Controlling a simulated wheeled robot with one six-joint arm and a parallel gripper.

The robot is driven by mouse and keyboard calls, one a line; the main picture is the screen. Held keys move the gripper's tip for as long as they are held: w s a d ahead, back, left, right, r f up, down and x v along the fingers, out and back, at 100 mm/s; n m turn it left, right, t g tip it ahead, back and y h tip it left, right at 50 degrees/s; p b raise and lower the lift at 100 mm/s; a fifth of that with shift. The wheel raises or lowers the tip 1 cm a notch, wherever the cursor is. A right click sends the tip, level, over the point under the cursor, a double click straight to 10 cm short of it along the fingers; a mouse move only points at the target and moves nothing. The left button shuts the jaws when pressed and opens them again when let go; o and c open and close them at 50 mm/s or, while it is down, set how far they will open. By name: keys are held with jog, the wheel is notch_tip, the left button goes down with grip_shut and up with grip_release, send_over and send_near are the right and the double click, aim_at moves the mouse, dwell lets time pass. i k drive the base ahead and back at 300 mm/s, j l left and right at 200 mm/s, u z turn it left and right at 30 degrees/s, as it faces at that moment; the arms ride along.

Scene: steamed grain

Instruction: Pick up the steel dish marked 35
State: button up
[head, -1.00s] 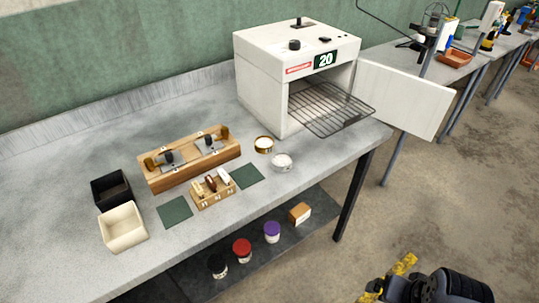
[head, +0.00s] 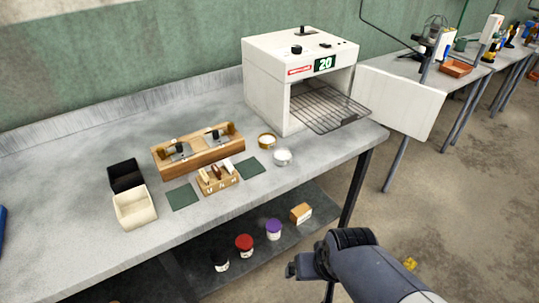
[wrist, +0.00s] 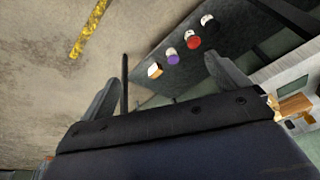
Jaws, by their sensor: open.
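A small silvery dish (head: 283,157) with pale contents sits near the front edge of the grey bench, right of a green mat. A brass-coloured dish (head: 267,141) with pale contents sits just behind it. No number is readable on either. My gripper (wrist: 163,72) is open and empty in the wrist view, its two fingers wide apart. In the head view my arm is in front of the bench, to the lower right of the dishes and apart from them. The wrist view shows neither dish clearly.
An oven (head: 292,80) marked 20 stands behind the dishes, its door open and wire rack (head: 330,109) sticking out. A wooden rack (head: 198,152), small tool block (head: 217,180) and two bins stand left.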

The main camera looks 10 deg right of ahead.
aim_at(282, 157)
jog(key=i+l, duration=0.15)
jog(key=l, duration=0.15)
jog(key=i+l+u, duration=0.15)
jog(key=l, duration=0.15)
jog(key=i+l, duration=0.1)
jog(key=l, duration=0.2)
jog(key=i+l+u, duration=0.1)
jog(key=l, duration=0.2)
